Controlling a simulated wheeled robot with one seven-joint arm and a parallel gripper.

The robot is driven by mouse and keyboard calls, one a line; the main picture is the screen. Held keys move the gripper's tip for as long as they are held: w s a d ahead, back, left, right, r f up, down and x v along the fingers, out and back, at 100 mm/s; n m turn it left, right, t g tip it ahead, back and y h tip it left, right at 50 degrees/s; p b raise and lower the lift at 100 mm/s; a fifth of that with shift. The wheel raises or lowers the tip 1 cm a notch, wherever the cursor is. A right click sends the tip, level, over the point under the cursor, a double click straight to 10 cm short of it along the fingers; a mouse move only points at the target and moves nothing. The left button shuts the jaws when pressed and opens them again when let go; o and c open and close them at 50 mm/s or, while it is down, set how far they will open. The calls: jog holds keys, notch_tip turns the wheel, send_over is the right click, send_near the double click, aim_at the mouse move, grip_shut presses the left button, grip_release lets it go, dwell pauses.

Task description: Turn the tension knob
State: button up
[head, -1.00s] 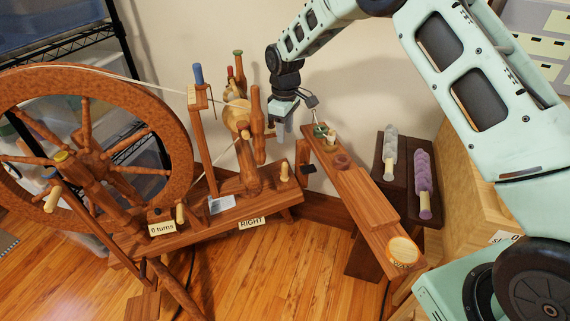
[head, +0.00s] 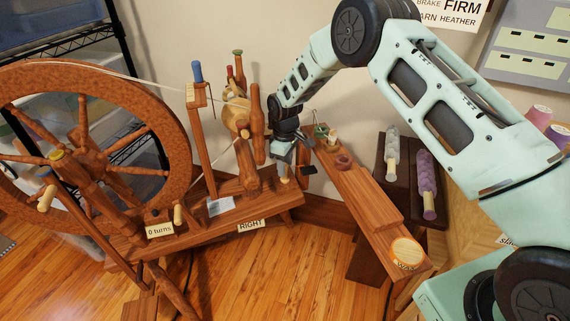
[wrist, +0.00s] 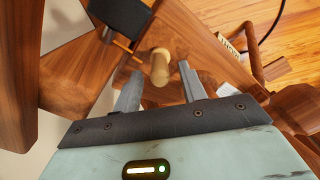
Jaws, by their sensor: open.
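The tension knob appears to be the pale wooden peg (wrist: 160,66) standing on the spinning wheel's base (head: 235,218). In the wrist view it lies between and just beyond the fingertips. In the head view my gripper (head: 284,166) points down over the right end of the base and mostly hides the peg. My gripper (wrist: 159,76) is open, one finger on each side of the peg, with no clear contact. A card reading "0 turns" (head: 159,230) and a "RIGHT" label (head: 251,225) are on the base.
The big drive wheel (head: 178,150) is at the left. The upright wooden post (head: 257,125) stands close left of my gripper. A narrow wooden bench (head: 360,205) with small items is at the right. A dark block (wrist: 122,14) shows near the peg.

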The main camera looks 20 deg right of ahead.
jog(key=shift+c, duration=0.2)
grip_shut()
jog(key=shift+m, duration=0.3)
jog(key=shift+r+m+p, duration=0.1)
jog(key=shift+m+p, duration=0.6)
jog(key=shift+m, duration=0.4)
jog(key=shift+m+p, duration=0.4)
jog(key=shift+m, duration=1.1)
jog(key=shift+o, duration=0.2)
grip_release()
